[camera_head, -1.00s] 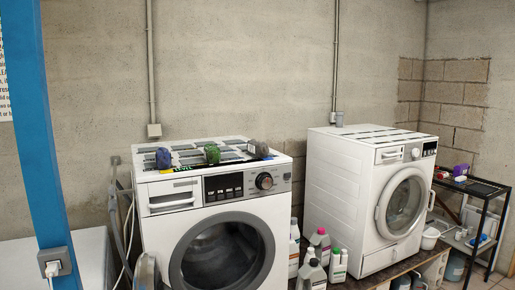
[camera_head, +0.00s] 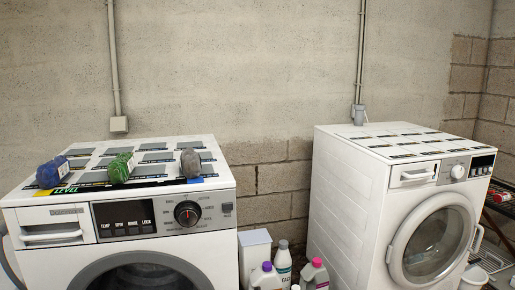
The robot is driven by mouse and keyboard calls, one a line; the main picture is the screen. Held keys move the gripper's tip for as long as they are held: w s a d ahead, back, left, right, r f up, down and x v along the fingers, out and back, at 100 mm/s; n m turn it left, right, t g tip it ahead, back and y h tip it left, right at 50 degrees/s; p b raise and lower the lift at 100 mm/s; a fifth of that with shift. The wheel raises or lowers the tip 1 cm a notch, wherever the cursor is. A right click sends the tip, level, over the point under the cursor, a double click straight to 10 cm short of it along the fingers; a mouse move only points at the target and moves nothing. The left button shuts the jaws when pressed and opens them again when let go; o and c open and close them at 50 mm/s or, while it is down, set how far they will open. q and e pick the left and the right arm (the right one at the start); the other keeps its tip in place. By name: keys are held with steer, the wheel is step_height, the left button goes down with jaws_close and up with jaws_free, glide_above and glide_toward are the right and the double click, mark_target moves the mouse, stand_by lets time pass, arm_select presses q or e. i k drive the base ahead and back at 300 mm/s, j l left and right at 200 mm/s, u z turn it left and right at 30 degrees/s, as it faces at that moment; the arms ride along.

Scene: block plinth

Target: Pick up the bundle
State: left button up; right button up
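Three small bundles lie in a row near the front of the left washing machine's top (camera_head: 150,148). The blue bundle (camera_head: 52,172) is at the left, the green bundle (camera_head: 120,168) in the middle, and the grey bundle (camera_head: 190,163) at the right. The blue and green ones each show a pale label. The frames do not show which one the task means. Neither of my grippers is in view.
A second white washing machine (camera_head: 345,195) stands at the right, with a bare marked top. Bottles (camera_head: 283,265) and a white box (camera_head: 254,256) stand in the gap between the machines. A dark rack (camera_head: 503,205) is at the far right edge.

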mark_target(190, 160)
steer(key=i+l, duration=0.25)
steer(key=l, duration=0.2)
steer(key=i+l, duration=0.55)
steer(key=l, duration=0.3)
steer(key=z, duration=0.05)
